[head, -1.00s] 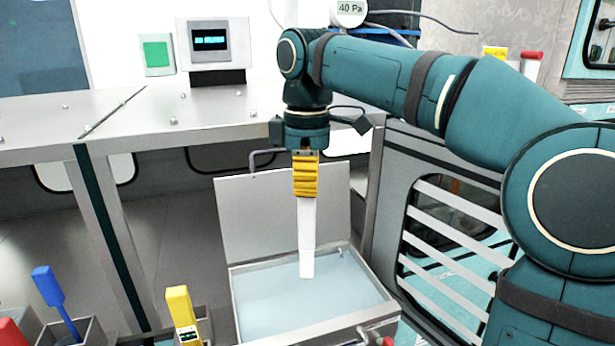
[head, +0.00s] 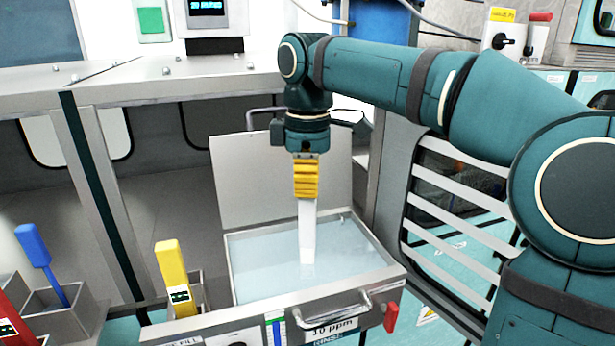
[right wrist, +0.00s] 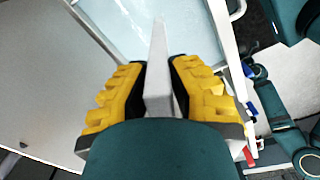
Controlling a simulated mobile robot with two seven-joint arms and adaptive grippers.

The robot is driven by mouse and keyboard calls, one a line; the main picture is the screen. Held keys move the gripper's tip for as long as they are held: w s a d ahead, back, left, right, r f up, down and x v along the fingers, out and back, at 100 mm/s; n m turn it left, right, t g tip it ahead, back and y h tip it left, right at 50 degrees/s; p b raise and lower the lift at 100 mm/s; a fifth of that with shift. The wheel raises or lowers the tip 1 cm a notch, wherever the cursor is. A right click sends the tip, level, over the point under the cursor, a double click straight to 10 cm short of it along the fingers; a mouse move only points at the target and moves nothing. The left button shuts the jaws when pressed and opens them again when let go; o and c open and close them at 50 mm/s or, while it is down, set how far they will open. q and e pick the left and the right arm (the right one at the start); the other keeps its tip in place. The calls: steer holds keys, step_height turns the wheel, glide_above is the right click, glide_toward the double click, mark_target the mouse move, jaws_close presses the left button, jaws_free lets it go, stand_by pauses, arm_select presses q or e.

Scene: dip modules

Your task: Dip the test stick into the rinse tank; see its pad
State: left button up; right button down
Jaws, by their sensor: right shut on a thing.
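The white test stick (head: 307,228) hangs upright below my right gripper (head: 306,178), which is shut on its upper end. In the head view the stick's lower end meets the pale blue liquid of the open rinse tank (head: 240,278); the tip looks to be at or just under the surface. The pad cannot be made out. In the right wrist view the yellow fingers of my right gripper (right wrist: 157,85) press on both sides of the stick (right wrist: 157,65), with the liquid beyond. My left gripper is not in view.
The tank's raised lid (head: 280,175) stands behind it. A drawer-like handle (head: 335,305) and a red tab (head: 391,317) are on the tank's front. A yellow-handled tool (head: 170,270) and a blue one (head: 36,248) stand in metal holders at the left. A slatted panel (head: 450,215) is at the right.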

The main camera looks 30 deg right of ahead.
steer(key=shift+f+b, duration=1.3)
steer(key=shift+f, duration=0.95)
steer(key=shift+r, duration=0.15)
stand_by(0.7)
step_height(320, 180, up, 9)
steer(key=p, duration=0.9)
steer(key=shift+r+p, duration=1)
steer(key=shift+r, duration=1.7)
